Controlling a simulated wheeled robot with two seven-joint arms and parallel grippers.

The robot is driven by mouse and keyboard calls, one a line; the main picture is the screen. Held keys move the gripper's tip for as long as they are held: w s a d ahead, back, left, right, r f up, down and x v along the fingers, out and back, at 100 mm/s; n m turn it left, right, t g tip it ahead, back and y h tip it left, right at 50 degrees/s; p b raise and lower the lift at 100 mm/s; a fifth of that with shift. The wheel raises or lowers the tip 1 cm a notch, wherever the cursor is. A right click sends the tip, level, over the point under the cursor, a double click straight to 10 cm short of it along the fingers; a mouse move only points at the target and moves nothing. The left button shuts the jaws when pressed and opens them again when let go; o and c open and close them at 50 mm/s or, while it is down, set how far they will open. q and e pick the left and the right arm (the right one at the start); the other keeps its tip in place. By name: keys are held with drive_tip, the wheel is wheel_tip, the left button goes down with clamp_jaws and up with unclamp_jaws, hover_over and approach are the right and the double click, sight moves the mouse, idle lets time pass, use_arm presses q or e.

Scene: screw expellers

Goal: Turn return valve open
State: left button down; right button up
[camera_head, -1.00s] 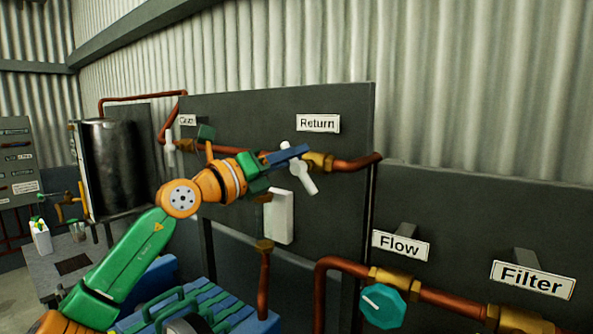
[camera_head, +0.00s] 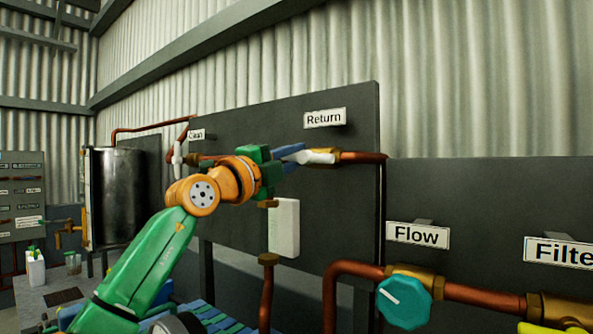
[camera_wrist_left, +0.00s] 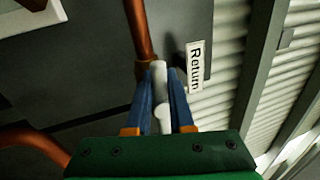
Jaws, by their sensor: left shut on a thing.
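The return valve's white handle (camera_head: 320,157) is below the "Return" sign (camera_head: 325,118) on the dark panel. It lies nearly level, roughly in line with the copper pipe (camera_head: 362,157) to its right. My left gripper (camera_head: 300,154) reaches in from the left, and its blue fingers are shut on the handle. In the left wrist view, the white handle (camera_wrist_left: 162,88) sits between the two blue fingers of my left gripper (camera_wrist_left: 161,95), beside the brass fitting at the pipe's end. The fingers partly hide the handle in the head view. My right gripper is not in view.
A white box (camera_head: 285,228) is on the panel below the handle. A "Clean" sign (camera_head: 196,134) with a white handle (camera_head: 178,157) is to the left. A teal knob (camera_head: 404,302) is under the "Flow" sign (camera_head: 417,235) at lower right. A metal tank (camera_head: 115,195) stands far left.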

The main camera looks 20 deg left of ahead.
use_arm(q)
drive_tip(key=shift+w+f+n+b, duration=0.1)
drive_tip(key=shift+f+n+b, duration=0.3)
drive_tip(key=shift+n, duration=0.2)
drive_tip(key=c, duration=1)
unclamp_jaws()
drive_tip(key=shift+o, duration=1)
drive_tip(key=shift+s+a+r, duration=0.15)
drive_tip(key=shift+s, duration=0.05)
drive_tip(key=b+v, duration=0.7)
drive_tip(key=b, duration=0.1)
